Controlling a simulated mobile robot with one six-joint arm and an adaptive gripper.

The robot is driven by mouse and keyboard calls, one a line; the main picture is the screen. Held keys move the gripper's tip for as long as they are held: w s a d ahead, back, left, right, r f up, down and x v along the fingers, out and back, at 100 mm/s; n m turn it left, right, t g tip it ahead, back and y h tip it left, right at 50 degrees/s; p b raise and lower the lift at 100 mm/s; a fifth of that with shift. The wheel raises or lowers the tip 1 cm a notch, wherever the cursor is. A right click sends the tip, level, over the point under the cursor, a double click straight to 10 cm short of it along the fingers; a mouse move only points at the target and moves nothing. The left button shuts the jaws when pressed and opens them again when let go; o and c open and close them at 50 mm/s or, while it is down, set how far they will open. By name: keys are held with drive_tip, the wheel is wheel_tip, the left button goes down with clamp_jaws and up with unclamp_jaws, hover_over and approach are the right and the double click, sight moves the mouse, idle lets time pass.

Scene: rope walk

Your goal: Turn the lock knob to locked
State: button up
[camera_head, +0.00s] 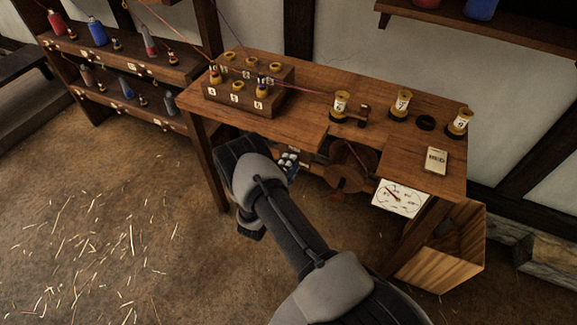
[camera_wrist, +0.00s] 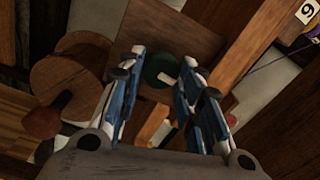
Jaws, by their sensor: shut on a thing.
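The lock knob appears to be the dark green round piece (camera_wrist: 158,66) on a wooden panel in the wrist view, with a pale stub projecting from it. My gripper (camera_wrist: 163,62) has its blue and white fingers on either side of this knob and is shut on it. In the head view my gripper (camera_head: 289,163) reaches under the front of the bench (camera_head: 330,100). The knob is hidden there by the bench and my arm. I cannot read any locked marking or the knob's setting.
A wooden wheel (camera_head: 350,168) hangs under the bench, close left of my fingers in the wrist view (camera_wrist: 70,88). A white dial plate (camera_head: 400,198) is on the bench's right front. A wooden crate (camera_head: 468,250) stands at right. The straw-strewn floor at left is open.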

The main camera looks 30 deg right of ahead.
drive_tip(key=shift+n, duration=0.5)
drive_tip(key=o, duration=1.1)
drive_tip(key=v, duration=1.2)
drive_tip(key=shift+s, duration=0.1)
drive_tip(key=shift+r, duration=0.1)
